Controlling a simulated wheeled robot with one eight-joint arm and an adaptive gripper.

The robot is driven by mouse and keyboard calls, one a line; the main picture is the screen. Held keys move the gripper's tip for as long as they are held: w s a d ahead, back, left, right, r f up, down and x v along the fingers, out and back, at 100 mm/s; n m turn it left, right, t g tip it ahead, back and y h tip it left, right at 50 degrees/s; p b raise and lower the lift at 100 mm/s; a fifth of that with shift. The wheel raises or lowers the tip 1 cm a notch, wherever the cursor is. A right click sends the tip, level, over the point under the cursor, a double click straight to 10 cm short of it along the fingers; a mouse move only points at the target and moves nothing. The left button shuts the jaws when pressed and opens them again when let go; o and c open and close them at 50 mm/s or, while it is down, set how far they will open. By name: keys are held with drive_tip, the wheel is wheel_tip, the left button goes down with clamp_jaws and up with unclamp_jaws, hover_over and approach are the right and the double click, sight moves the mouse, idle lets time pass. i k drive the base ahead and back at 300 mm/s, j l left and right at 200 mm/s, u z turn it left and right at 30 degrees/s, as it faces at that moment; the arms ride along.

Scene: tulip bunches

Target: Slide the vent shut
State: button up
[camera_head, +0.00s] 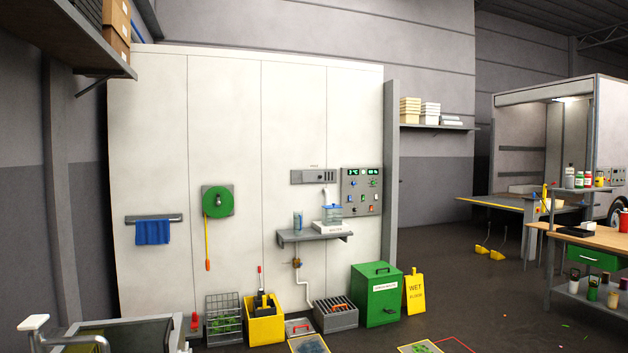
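A grey wall plate (312,177) is on the white panel wall, left of the control panel; I take it to be the vent. Dark slots show at its right part, and a small label sits above it. A pale fitting hangs below its right end. The plate is too small in the picture to tell how far the slider is open. My gripper is not in view.
A control panel (362,191) with green displays is right of the plate. Below, a grey shelf (315,237) bears a blue-tinted container (333,212). A green bin (377,294), a yellow bin (264,320) and crates line the wall's foot.

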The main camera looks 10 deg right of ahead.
sight(307, 177)
drive_tip(key=i+l, duration=0.15)
drive_tip(key=i+l+u, duration=0.2)
drive_tip(key=i, duration=0.25)
drive_tip(key=i+u, duration=0.15)
drive_tip(key=i, duration=0.3)
drive_tip(key=i+l+u, duration=0.2)
drive_tip(key=i, duration=0.2)
drive_tip(key=i+l+u, duration=0.2)
drive_tip(key=i+z, duration=0.2)
drive_tip(key=i, duration=0.35)
drive_tip(key=i+z, duration=0.2)
drive_tip(key=i, duration=0.35)
drive_tip(key=i+z, duration=0.15)
drive_tip(key=i, duration=0.4)
drive_tip(key=i+j+z, duration=0.2)
drive_tip(key=i, duration=0.35)
drive_tip(key=i+l+z, duration=0.15)
drive_tip(key=i, duration=0.55)
drive_tip(key=i+l+z, duration=0.15)
drive_tip(key=i, duration=0.6)
